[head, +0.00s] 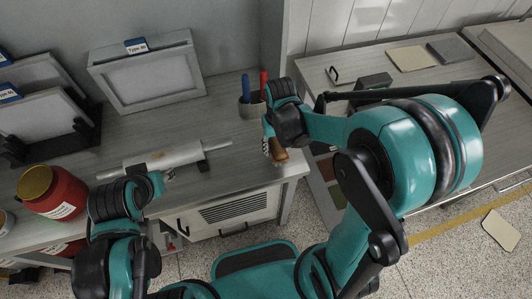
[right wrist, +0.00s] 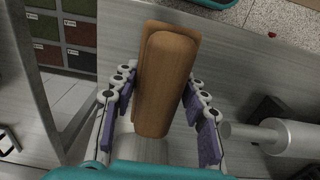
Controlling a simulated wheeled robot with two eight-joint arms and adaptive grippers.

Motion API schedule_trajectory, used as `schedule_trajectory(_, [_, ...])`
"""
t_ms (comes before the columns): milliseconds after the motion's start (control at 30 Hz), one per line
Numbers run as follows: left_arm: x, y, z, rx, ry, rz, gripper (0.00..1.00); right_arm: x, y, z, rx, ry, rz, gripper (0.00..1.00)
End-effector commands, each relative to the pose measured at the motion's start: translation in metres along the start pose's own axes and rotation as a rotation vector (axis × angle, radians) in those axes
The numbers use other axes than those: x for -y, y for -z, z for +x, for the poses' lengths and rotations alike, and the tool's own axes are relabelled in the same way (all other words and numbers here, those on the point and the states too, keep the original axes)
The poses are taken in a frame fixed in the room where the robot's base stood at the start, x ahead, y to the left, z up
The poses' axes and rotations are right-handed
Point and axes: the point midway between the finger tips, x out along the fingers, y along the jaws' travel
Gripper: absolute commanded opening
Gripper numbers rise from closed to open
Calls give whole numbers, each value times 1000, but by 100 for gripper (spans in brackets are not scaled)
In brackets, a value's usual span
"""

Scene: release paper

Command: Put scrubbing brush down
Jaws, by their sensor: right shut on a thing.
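The scrubbing brush (right wrist: 165,85) is a brown wooden block, seen from close up in the right wrist view. My right gripper (right wrist: 162,112) is shut on it, with a finger on each side. In the head view the brush (head: 279,155) shows only in part, below my right gripper (head: 269,147), over the right front part of the grey table (head: 235,165). I cannot tell whether the brush touches the tabletop. My left gripper (head: 168,175) is at the front of the table beside a white roller; its fingers are too small and hidden to tell their state.
The white roller (head: 175,156) lies left of the brush. A pen cup (head: 251,106) with a blue and a red pen stands behind it. A framed screen (head: 150,80) is at the back, and a red jar (head: 52,190) at the left. Bare tabletop lies around the brush.

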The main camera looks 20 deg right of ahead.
Motion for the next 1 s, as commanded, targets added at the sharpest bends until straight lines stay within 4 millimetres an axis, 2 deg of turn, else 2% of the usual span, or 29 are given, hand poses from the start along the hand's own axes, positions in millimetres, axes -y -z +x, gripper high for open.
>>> schedule_trajectory(33, [0,-4,5,0,0,0,39,8,9,10,0,0,-4,7])
schedule_trajectory(200, [0,-7,9,0,0,0,39,23,25,21,0,0,-1,7])
schedule_trajectory(367, [0,-8,12,0,0,0,39,26,29,28,0,0,1,7])
schedule_trajectory(600, [0,-17,24,0,0,0,39,26,29,63,0,0,1,7])
schedule_trajectory(1000, [0,-19,27,0,0,0,39,25,28,67,0,0,1,7])
